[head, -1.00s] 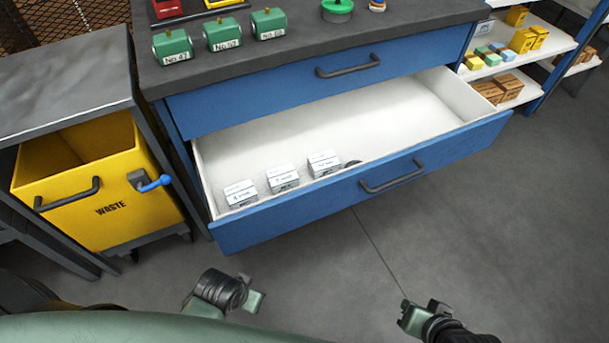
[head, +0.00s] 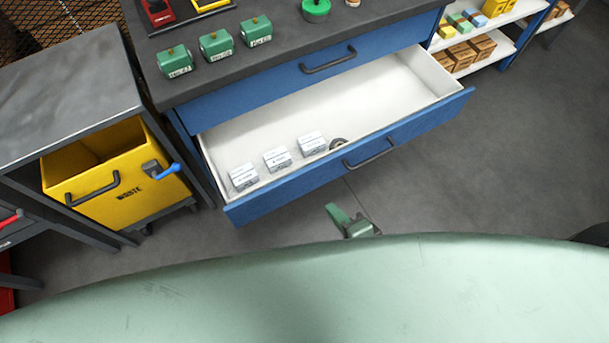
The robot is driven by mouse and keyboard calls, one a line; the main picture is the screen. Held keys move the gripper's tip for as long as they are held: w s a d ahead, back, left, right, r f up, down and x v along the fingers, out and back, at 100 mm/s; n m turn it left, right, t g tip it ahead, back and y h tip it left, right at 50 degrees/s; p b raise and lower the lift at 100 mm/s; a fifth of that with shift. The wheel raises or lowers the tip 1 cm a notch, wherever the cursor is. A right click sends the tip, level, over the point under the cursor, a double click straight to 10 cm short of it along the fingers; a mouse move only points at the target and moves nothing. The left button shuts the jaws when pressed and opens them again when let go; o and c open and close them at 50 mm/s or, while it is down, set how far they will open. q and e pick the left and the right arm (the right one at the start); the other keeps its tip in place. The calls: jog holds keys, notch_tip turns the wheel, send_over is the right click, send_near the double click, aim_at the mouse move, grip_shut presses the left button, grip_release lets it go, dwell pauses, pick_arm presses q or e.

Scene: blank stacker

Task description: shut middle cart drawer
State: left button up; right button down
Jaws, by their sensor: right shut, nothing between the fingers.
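The open drawer (head: 290,185) of the blue cart is pulled out below a shut drawer (head: 270,88). Its blue front has a dark bar handle (head: 368,154). Inside, three small white boxes (head: 278,159) stand in a row near the front, beside a dark round thing (head: 338,144). My right gripper (head: 338,215) is shut and empty, in front of the drawer front and below its handle in the head view. Floor shows between its tip and the drawer front. My left gripper is not in view.
A yellow waste bin (head: 125,197) stands under a grey bench (head: 60,85) to the left. Green blocks (head: 216,45) sit on the dark cart top (head: 285,55). Shelves with boxes (head: 470,50) stand at the back right. The floor (head: 520,150) right of the drawer is clear.

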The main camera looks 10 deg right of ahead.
send_near(305, 174)
notch_tip(305, 174, down, 3)
jog(key=w, duration=0.1)
jog(key=w+a, duration=0.1)
jog(key=w, duration=0.1)
jog(key=shift+w+a, duration=0.25)
jog(key=shift+a, duration=0.1)
jog(key=shift+w+a+f, duration=0.1)
jog(key=shift+w+a, duration=0.2)
jog(key=shift+w, duration=0.45)
jog(key=shift+w+d, duration=0.1)
